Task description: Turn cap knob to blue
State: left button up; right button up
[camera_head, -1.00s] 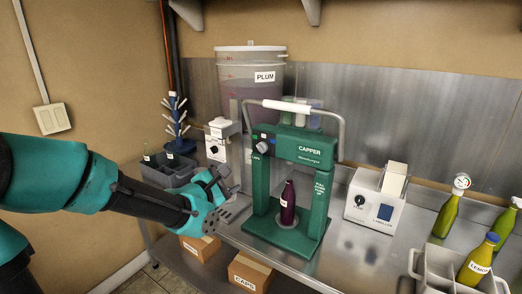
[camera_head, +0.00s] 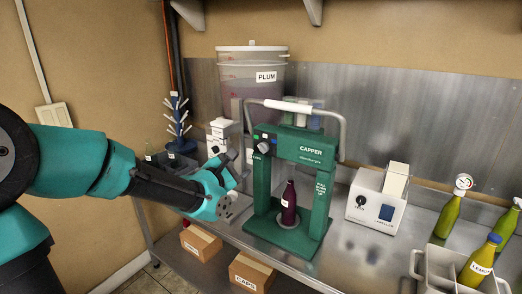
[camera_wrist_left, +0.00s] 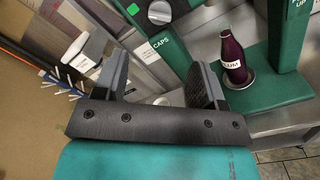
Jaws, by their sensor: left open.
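The green capper (camera_head: 301,148) stands on the steel counter with a white-topped handle bar. Its cap knob (camera_head: 264,148) is a grey dial on the upper left of the frame, with small colour marks above it. The knob also shows at the top of the left wrist view (camera_wrist_left: 159,12), with a green mark beside it and a CAPS label below. A dark plum bottle (camera_head: 289,205) stands upright in the capper. My left gripper (camera_head: 240,180) is open and empty, left of the capper and below the knob. Its two fingers (camera_wrist_left: 160,88) show apart in the wrist view.
A white labeler (camera_head: 377,207) stands right of the capper. Green bottles and a grey crate (camera_head: 437,268) are at the right. A plum bucket (camera_head: 250,85), a white device (camera_head: 221,135) and a bottle-drying rack (camera_head: 178,130) are behind. Boxes (camera_head: 250,271) sit below the counter.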

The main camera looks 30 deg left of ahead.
aim_at(261, 149)
pick_arm(q)
jog(key=w, duration=1.2)
jog(key=shift+w+d, duration=0.2)
jog(key=shift+w, duration=0.2)
jog(key=c, duration=0.9)
